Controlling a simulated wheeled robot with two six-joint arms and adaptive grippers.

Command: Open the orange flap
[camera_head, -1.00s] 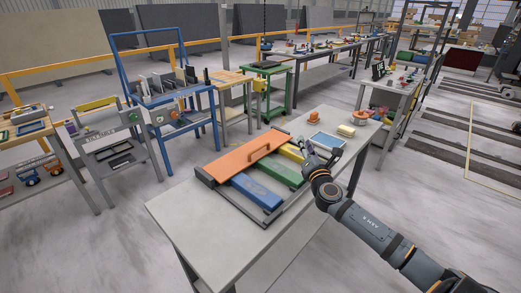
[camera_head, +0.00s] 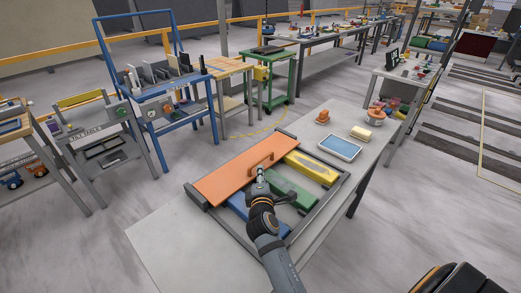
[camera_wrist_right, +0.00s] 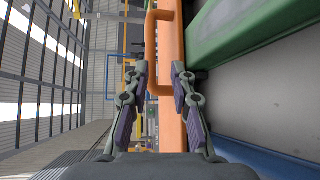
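The orange flap (camera_head: 230,172) is a long flat panel across the back left of a dark grey frame (camera_head: 310,222) on the table. Its raised orange handle (camera_head: 262,158) is near the panel's middle and also shows in the right wrist view (camera_wrist_right: 151,52). My right gripper (camera_head: 260,172) is at the near side of the handle. In the right wrist view its two fingers (camera_wrist_right: 160,72) are apart, with the handle's bar in the gap between the tips or just beyond. I cannot tell whether they touch it. My left gripper is out of view.
Blue (camera_head: 240,208), green (camera_head: 290,188) and yellow (camera_head: 312,167) blocks lie in the frame beside the flap. The table's near left (camera_head: 180,245) is clear.

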